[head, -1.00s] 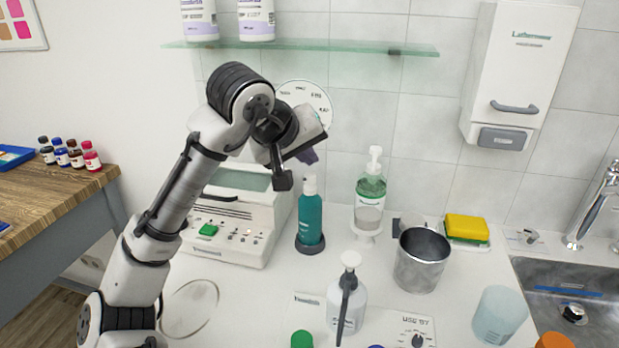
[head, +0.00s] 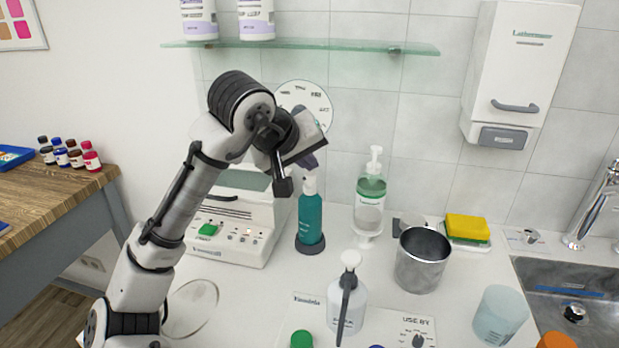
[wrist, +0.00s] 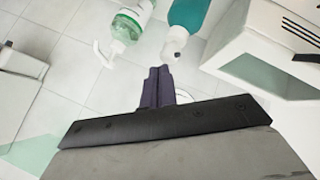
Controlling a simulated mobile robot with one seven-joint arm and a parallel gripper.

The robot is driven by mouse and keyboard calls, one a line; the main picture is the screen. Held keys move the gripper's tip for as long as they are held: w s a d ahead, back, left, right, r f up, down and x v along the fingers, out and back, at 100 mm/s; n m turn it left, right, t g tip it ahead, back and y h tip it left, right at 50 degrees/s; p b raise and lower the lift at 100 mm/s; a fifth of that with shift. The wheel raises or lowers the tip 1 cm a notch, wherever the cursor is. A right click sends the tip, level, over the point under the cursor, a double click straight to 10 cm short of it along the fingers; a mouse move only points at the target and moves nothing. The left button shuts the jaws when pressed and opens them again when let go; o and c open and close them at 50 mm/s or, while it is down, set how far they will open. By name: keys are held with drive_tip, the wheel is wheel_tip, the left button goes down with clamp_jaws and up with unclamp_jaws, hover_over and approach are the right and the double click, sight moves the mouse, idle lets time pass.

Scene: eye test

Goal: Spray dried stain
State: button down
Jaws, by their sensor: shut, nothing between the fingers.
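A teal bottle (head: 310,222) with a pale spray top stands upright on a dark round base on the white counter. It also shows in the wrist view (wrist: 190,14), at the top, with its top pointing toward me. My gripper (head: 309,163) is shut and empty, just above the bottle's top and apparently apart from it. In the wrist view my dark shut fingers (wrist: 157,84) are just below the bottle's top. I cannot make out a dried stain in either view.
A green-labelled pump bottle (head: 370,200) stands right of the teal bottle, and a white machine (head: 235,225) stands left. A metal cup (head: 421,262), a white pump bottle (head: 347,305) and a yellow sponge (head: 467,227) are on the counter. A glass shelf (head: 330,46) is above.

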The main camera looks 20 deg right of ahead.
sight(307, 175)
drive_tip(key=shift+f+b, duration=0.3)
drive_tip(key=shift+f, duration=0.4)
idle(0.5)
drive_tip(key=shift+r, duration=0.15)
drive_tip(key=shift+r+p, duration=0.45)
drive_tip(key=shift+p, duration=0.2)
drive_tip(key=shift+w+d+r+p, duration=0.1)
drive_tip(key=shift+d+r+p, duration=0.05)
drive_tip(key=shift+r+p, duration=0.15)
drive_tip(key=shift+r, duration=0.15)
wheel_tip(307, 175, up, 6)
drive_tip(key=p, duration=0.6)
